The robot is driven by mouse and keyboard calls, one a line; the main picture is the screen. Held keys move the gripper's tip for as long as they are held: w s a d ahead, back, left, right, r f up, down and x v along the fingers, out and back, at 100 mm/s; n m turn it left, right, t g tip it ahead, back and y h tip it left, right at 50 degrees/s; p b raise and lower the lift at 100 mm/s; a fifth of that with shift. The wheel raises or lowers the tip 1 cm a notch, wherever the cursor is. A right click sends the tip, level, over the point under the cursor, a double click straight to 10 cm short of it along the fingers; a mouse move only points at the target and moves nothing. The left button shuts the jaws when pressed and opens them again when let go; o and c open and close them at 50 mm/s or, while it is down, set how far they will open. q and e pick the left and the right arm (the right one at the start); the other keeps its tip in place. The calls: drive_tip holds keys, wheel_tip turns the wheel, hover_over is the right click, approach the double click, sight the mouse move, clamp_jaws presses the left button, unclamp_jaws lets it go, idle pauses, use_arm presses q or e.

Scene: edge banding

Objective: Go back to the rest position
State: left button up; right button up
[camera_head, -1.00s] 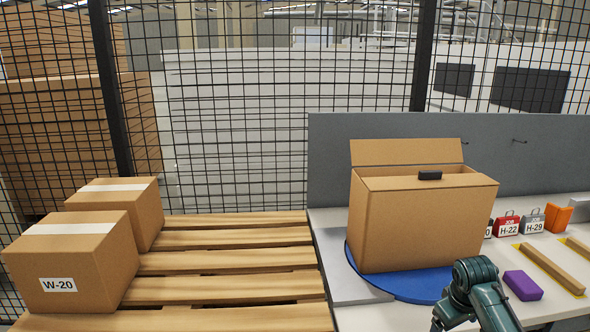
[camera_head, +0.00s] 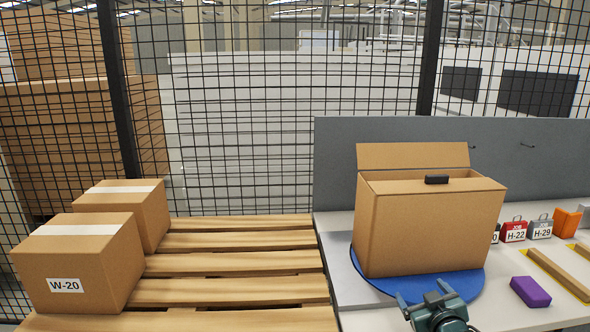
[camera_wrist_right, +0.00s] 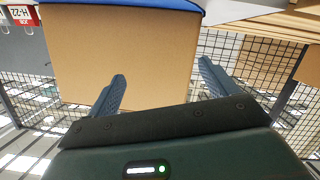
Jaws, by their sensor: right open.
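My right gripper (camera_head: 425,300) is at the bottom of the head view, in front of the blue round turntable (camera_head: 470,284) and the open cardboard box (camera_head: 430,232) standing on it. Its two fingers are spread with nothing between them. In the right wrist view the open fingers (camera_wrist_right: 162,85) show in front of the plain face of the cardboard box (camera_wrist_right: 150,45), apparently apart from it. The box's back flap stands up, and a small black object (camera_head: 437,179) sits at its top edge. My left gripper is not in view.
A wooden pallet (camera_head: 235,262) at left carries two taped boxes, the nearer labelled W-20 (camera_head: 75,270). A purple block (camera_head: 530,291), wooden strips (camera_head: 560,272) and tagged H-22 (camera_head: 514,230) and H-29 (camera_head: 540,229) items lie at right. A grey panel (camera_head: 335,165) and mesh fence stand behind.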

drive_tip(key=s+a+f+g+y, duration=0.1)
drive_tip(key=s+a+f, duration=0.3)
drive_tip(key=s+f, duration=0.25)
drive_tip(key=s+a+f+g+y, duration=0.1)
drive_tip(key=s+a+f, duration=0.3)
drive_tip(key=s+f, duration=0.3)
drive_tip(key=s+a+f+g, duration=0.1)
drive_tip(key=s+a+f, duration=0.1)
drive_tip(key=s, duration=0.7)
drive_tip(key=s+a+f+g+y, duration=0.1)
drive_tip(key=s+a, duration=0.3)
drive_tip(key=s, duration=0.6)
drive_tip(key=shift+s+f+m+g, duration=0.2)
drive_tip(key=shift+f+m+g, duration=0.15)
drive_tip(key=shift+g, duration=0.35)
